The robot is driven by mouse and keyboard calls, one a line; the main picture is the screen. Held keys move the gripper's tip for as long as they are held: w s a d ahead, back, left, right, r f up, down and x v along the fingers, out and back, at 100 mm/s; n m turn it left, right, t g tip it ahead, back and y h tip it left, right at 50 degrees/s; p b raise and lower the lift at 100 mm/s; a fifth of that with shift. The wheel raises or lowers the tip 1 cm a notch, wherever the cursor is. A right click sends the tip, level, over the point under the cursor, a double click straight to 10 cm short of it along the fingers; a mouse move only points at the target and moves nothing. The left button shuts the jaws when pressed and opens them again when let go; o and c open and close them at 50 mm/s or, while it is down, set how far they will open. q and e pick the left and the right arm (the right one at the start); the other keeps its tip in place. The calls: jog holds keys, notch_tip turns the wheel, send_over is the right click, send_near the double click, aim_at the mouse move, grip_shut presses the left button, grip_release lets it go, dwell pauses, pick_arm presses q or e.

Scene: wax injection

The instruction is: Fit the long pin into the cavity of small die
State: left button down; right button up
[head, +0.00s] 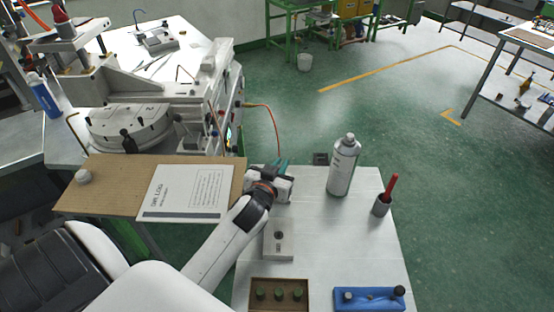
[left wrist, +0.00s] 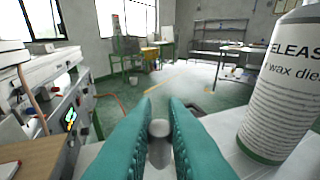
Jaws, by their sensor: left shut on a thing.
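In the head view the pin is hidden by the gripper. The small die (head: 281,250), a pale grey block with a dark round cavity on top, lies on the table nearer to me, below the gripper in the picture. My right gripper is not in view.
A spray bottle (head: 342,166) stands right of my gripper, large in the left wrist view (left wrist: 285,90). A grey cup (head: 381,207) holds a red-handled tool. A brown box (head: 279,284) with green knobs and a blue holder (head: 368,304) lie in front. The table's middle is clear.

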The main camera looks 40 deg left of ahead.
pick_arm(q)
jog(key=shift+w+r, duration=0.15)
jog(key=shift+w, duration=0.1)
jog(key=shift+a, duration=0.1)
jog(key=shift+s+a, duration=0.1)
jog(key=shift+a, duration=0.05)
jog(key=shift+f, duration=0.4)
notch_tip(320, 180, down, 3)
jog(key=b, duration=0.2)
jog(key=shift+f+b, duration=0.1)
jog(key=shift+b, duration=0.3)
jog(key=shift+f+b, duration=0.65)
jog(key=shift+f, duration=0.25)
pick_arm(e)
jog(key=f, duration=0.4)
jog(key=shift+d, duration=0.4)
